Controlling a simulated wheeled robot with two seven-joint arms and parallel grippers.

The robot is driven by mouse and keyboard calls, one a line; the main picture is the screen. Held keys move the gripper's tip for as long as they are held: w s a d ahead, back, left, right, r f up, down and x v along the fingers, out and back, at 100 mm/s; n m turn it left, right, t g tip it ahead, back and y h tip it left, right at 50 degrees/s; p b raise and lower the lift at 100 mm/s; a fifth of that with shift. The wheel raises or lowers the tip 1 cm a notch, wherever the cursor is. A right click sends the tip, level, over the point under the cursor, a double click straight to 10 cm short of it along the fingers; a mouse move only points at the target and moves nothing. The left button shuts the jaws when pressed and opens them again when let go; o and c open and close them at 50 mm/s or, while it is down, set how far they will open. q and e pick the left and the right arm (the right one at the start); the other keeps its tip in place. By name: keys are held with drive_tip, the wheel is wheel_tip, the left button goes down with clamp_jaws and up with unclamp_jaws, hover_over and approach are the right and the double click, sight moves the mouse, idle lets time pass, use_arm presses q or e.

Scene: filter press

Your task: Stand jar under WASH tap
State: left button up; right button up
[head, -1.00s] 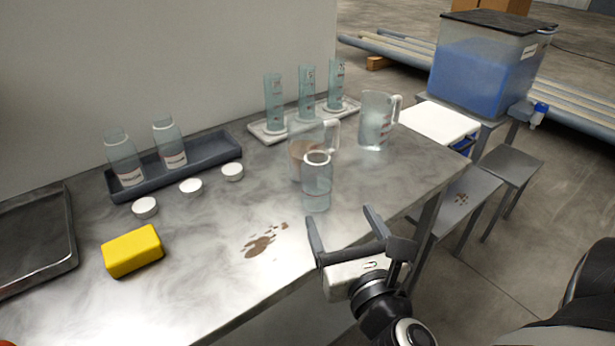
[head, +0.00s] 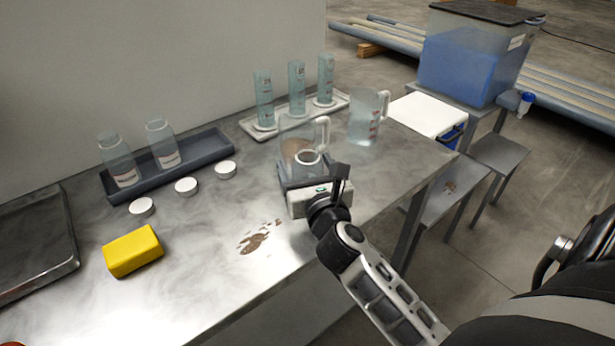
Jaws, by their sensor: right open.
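A clear glass jar (head: 308,158) stands upright on the metal bench, in front of a handled jug (head: 296,135) with brown contents. My right gripper (head: 309,174) is open at the jar, one finger on each side of it. The gripper body hides the jar's lower part, and I cannot tell whether the fingers touch it. A tank of blue liquid (head: 462,66) with a dark lid stands at the upper right on a stand. A small blue-and-white tap (head: 525,102) sticks out from its right side; its label is too small to read. My left gripper is out of view.
A second jug (head: 366,118) and a tray of cylinders (head: 262,130) stand behind the jar. Two bottles sit in a dark tray (head: 203,150), with white lids (head: 186,187) before it. A yellow sponge (head: 133,251) lies left. A low grey stool (head: 499,152) stands below the tap.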

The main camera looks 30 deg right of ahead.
drive_tip(key=shift+w+d, duration=0.2)
drive_tip(key=shift+w, duration=0.3)
drive_tip(key=c, duration=1.2)
drive_tip(key=shift+o, duration=0.2)
